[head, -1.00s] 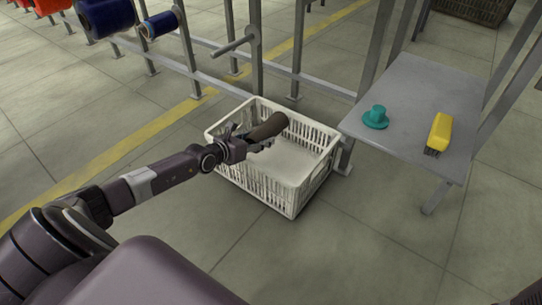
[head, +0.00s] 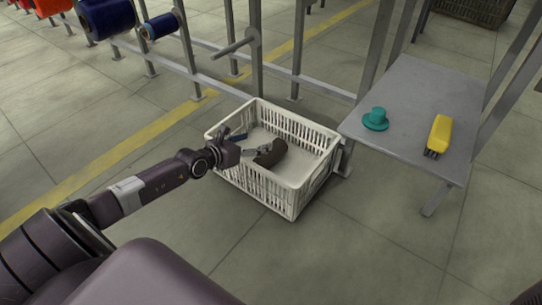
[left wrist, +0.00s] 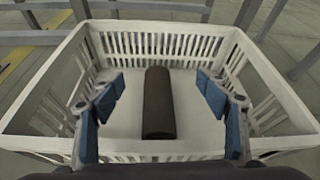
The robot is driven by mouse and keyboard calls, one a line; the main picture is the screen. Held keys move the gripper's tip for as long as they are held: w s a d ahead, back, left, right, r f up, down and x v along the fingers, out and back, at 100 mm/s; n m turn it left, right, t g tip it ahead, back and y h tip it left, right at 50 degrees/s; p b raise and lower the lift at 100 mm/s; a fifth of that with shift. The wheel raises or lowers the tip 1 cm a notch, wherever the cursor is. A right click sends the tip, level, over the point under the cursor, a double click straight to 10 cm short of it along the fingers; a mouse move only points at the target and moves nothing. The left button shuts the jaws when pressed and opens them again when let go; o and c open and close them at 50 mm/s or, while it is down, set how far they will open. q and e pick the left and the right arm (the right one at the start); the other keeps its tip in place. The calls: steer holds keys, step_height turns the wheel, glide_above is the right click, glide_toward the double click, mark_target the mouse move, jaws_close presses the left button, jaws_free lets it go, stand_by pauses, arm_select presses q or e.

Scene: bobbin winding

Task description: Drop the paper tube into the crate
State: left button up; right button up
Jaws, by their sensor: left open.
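The brown paper tube (head: 271,153) is inside the white slatted crate (head: 293,190), which stands on the floor. In the left wrist view the tube (left wrist: 158,103) lies between my open fingers and apart from both, over the bottom of the crate (left wrist: 30,105). I cannot tell for sure whether it touches the bottom. My left gripper (head: 250,143) is open with its blue fingertips spread, at the crate's left side; it also shows in the left wrist view (left wrist: 160,92). My right gripper is not in view.
A grey table (head: 408,112) at the right holds a teal knob-like piece (head: 375,119) and a yellow brush (head: 438,134). A metal rack (head: 257,55) with a peg and blue spools (head: 160,25) stands behind the crate. The floor in front is clear.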

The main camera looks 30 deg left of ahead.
arm_select(q)
steer(key=v, duration=0.9)
stand_by(0.3)
